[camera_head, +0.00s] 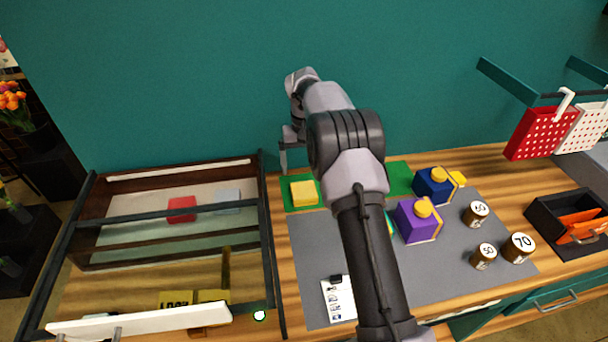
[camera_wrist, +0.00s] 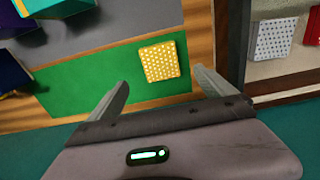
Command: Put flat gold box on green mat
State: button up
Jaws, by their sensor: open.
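The flat gold box (camera_head: 304,192), yellow with a pale dotted pattern, lies flat on the left end of the green mat (camera_head: 397,170). In the wrist view the box (camera_wrist: 160,61) rests on the green mat (camera_wrist: 90,88), near the mat's end. My gripper (camera_head: 287,165) is above the back edge of the mat, just behind the box. In the wrist view its two fingers (camera_wrist: 163,88) are spread wide with nothing between them, and the box lies beyond their tips, apart from them. My arm hides the middle of the mat in the head view.
A blue box (camera_head: 433,186) and a purple box (camera_head: 414,225), both with yellow tops, stand right of my arm. Several numbered jars (camera_head: 484,256) are on the grey mat (camera_head: 310,250). A framed glass case (camera_head: 270,260) is at left. A black tray (camera_head: 547,226) is at right.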

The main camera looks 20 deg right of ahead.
jog(key=s+a+r+t, duration=0.1)
jog(key=s+a+r, duration=0.25)
jog(key=r, duration=0.35)
jog(key=s+a+r+t, duration=0.1)
jog(key=s+a+r, duration=0.1)
jog(key=s+r, duration=0.3)
jog(key=s+a+r+t, duration=0.1)
jog(key=s+a+r, duration=0.2)
jog(key=r, duration=0.5)
jog(key=s+a+r+m+t+y, duration=0.1)
jog(key=s+a+r, duration=0.15)
jog(key=s, duration=0.45)
jog(key=s+a+r, duration=0.1)
jog(key=s+a, duration=0.2)
jog(key=s, duration=0.4)
jog(key=s+a+f+m+t+y, duration=0.1)
jog(key=s+f, duration=0.3)
jog(key=s, duration=0.8)
jog(key=shift+s+a+f+t, duration=0.2)
jog(key=shift+s+a+t, duration=0.15)
jog(key=shift+a, duration=0.5)
